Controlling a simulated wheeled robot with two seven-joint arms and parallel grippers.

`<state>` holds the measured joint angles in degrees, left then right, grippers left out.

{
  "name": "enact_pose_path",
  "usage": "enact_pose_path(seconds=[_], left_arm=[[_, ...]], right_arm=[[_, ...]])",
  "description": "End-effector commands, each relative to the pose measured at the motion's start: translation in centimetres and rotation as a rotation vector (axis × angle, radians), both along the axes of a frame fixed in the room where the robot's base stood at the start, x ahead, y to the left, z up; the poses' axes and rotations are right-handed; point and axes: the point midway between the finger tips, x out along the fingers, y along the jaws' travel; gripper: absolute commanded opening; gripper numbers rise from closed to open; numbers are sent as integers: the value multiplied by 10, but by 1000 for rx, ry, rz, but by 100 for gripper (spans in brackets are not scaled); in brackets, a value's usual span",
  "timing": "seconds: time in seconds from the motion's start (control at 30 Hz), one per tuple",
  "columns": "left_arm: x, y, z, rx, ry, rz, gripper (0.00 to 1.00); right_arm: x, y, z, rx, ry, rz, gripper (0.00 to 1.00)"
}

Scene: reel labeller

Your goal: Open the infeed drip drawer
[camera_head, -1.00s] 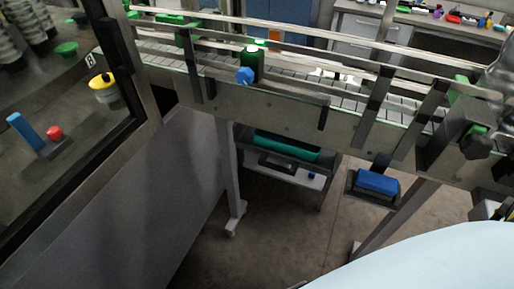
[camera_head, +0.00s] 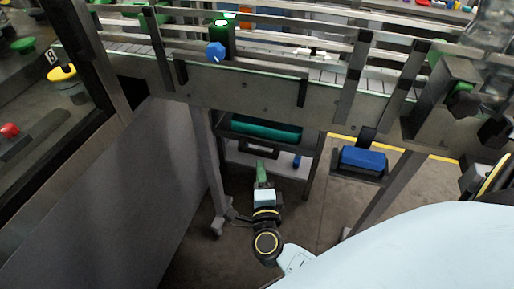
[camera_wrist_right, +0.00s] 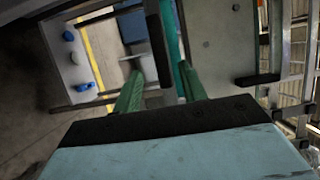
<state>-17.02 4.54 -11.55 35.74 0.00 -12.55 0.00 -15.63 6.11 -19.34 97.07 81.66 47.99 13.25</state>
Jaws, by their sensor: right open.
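A teal drawer-like part (camera_head: 265,130) sits under the conveyor at the middle of the head view. It is long and flat-fronted, and I cannot tell for sure that it is the infeed drip drawer. It looks shut or nearly so. My right gripper (camera_head: 261,168), with green fingers, is just below and in front of it, apparently apart from it. In the right wrist view the gripper (camera_wrist_right: 162,90) is open, with nothing seen held, and a teal strip (camera_wrist_right: 174,40) shows beyond the right finger. My left gripper is out of view.
The conveyor (camera_head: 270,100) runs above, with rails and a blue knob (camera_head: 216,51). A blue block on a bracket (camera_head: 362,159) hangs to the right. A low shelf (camera_head: 240,157) lies beneath. Legs stand either side; a grey cabinet (camera_head: 130,190) fills the left.

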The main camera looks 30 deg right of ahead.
Motion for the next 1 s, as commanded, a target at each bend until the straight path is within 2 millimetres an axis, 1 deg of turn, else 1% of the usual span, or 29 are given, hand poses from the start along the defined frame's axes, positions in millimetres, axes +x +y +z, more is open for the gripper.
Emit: enact_pose_path(seconds=[0.03, 0.2, 0.3, 0.43, 0.6, 0.9, 0.93, 1.0], left_arm=[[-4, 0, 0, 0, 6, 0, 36], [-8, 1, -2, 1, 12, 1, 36], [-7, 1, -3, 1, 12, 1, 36], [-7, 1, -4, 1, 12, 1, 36], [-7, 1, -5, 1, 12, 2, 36], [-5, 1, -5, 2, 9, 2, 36], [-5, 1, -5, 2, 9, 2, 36], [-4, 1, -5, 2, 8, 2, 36]], right_arm=[[11, -6, 1, -3, -4, 0, 42], [45, -23, 1, -5, -2, 0, 42], [62, -32, 0, -7, -1, 0, 42], [79, -40, 0, -6, 0, 1, 42], [90, -46, 0, -4, 1, 2, 42], [92, -47, -1, -4, 2, 1, 42], [92, -47, -1, -4, 2, 1, 40], [92, -47, -1, -4, 2, 1, 31]])
